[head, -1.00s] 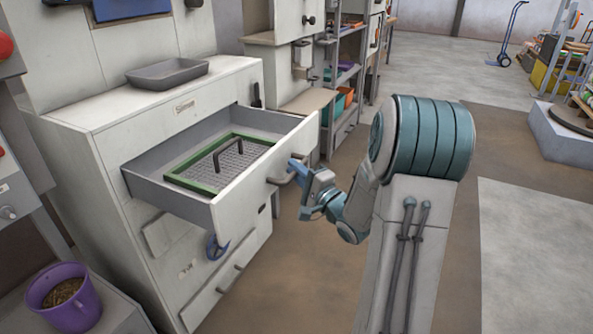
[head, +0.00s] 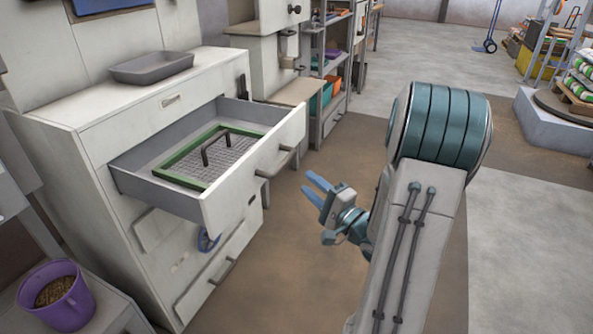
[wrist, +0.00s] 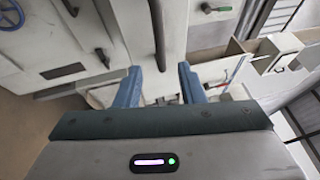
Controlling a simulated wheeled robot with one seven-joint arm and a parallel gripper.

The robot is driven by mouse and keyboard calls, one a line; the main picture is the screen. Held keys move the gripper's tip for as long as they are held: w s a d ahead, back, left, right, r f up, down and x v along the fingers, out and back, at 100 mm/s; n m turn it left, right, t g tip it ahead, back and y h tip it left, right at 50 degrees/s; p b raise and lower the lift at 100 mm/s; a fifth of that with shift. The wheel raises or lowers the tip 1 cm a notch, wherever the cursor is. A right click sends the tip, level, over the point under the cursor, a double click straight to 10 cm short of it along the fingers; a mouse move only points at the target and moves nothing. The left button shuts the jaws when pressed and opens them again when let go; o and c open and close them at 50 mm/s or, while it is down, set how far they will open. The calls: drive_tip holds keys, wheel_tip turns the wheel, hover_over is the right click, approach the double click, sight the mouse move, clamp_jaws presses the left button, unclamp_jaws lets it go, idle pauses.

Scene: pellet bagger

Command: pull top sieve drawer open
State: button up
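The top sieve drawer (head: 247,195) stands pulled well out of the white cabinet (head: 62,135). A green-framed sieve (head: 192,146) with wire mesh and a dark handle lies inside it. The drawer's dark bar handle (head: 277,163) is on its front face. My gripper (head: 312,184) is to the right of the drawer front, apart from the handle, with its blue fingers spread and nothing between them. In the wrist view my gripper (wrist: 160,86) also shows its two blue fingers wide apart, with pale cabinet surfaces beyond.
A grey tray (head: 152,67) sits on the cabinet top. A purple bucket (head: 58,294) of pellets stands at the lower left. Lower drawers sit beneath the open one. Shelves (head: 335,70) stand behind. The brown floor (head: 300,270) around my gripper is clear.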

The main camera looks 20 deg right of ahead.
drive_tip(key=shift+v, duration=1.75)
